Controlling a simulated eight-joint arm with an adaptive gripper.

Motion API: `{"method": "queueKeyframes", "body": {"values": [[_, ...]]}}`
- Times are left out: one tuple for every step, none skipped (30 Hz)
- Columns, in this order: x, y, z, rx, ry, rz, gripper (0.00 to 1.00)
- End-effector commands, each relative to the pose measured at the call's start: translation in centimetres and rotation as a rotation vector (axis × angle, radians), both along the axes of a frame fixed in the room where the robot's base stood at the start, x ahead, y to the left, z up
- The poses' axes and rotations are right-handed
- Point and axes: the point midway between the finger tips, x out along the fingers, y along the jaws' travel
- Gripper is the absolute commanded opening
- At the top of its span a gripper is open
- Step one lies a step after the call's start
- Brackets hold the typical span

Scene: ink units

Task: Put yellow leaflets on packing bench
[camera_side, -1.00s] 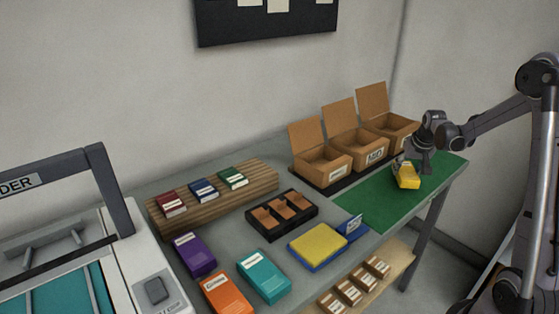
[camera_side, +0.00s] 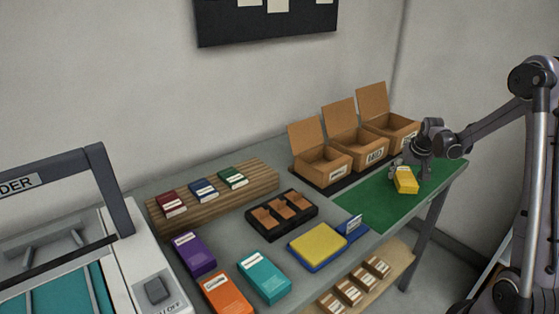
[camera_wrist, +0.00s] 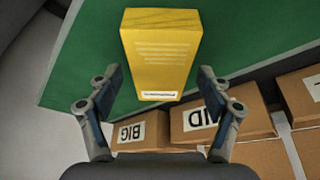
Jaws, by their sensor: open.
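A yellow leaflet pack (camera_side: 405,181) is at the green bench mat (camera_side: 370,205), in front of the cardboard boxes. In the wrist view the pack (camera_wrist: 160,60) shows a printed face and a white label at its near end, with green behind it. My gripper (camera_side: 398,172) is at the pack, close behind it in the side view. In the wrist view its two fingers (camera_wrist: 160,95) are spread, one on each side of the pack's near end, with gaps. I cannot tell whether the pack rests fully on the mat.
Three open cardboard boxes (camera_side: 343,152) stand along the back of the mat. A yellow pad on a blue base (camera_side: 318,245), a black divided tray (camera_side: 282,214) and several coloured packs (camera_side: 264,276) lie to the left. Bare green mat lies left of the pack.

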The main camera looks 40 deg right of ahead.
Motion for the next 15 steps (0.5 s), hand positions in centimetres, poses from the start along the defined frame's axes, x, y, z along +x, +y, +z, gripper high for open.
{"method": "queueKeyframes", "body": {"values": [[0.0, 0.0, 0.2, 0.0, 0.0, 0.0, 0.79], [0.0, 0.0, 0.3, 0.0, 0.0, 0.0, 0.79], [-0.1, 0.1, 0.5, 0.0, 0.0, 0.0, 0.79], [-0.1, 0.1, 0.7, 0.0, 0.0, 0.0, 0.79], [-0.2, 0.2, 1.0, 0.0, 0.0, 0.0, 0.79], [-0.3, 0.3, 1.4, 0.0, 0.0, 0.0, 0.79], [-0.4, 0.4, 1.7, 0.0, 0.0, 0.0, 0.79], [-0.5, 0.6, 2.1, 0.0, 0.0, 0.0, 0.79], [-0.7, 0.7, 2.7, 0.0, 0.0, 0.0, 0.79], [-0.9, 0.9, 3.1, 0.0, 0.0, 0.0, 0.79], [-1.0, 1.0, 3.5, 0.0, 0.0, 0.0, 0.79], [-1.2, 1.2, 4.2, 0.0, 0.0, 0.0, 0.79], [-1.3, 1.3, 4.6, 0.0, 0.0, 0.0, 0.79], [-1.4, 1.4, 5.1, 0.0, 0.0, 0.0, 0.79], [-1.6, 1.6, 5.7, 0.0, 0.0, 0.0, 0.79]]}}
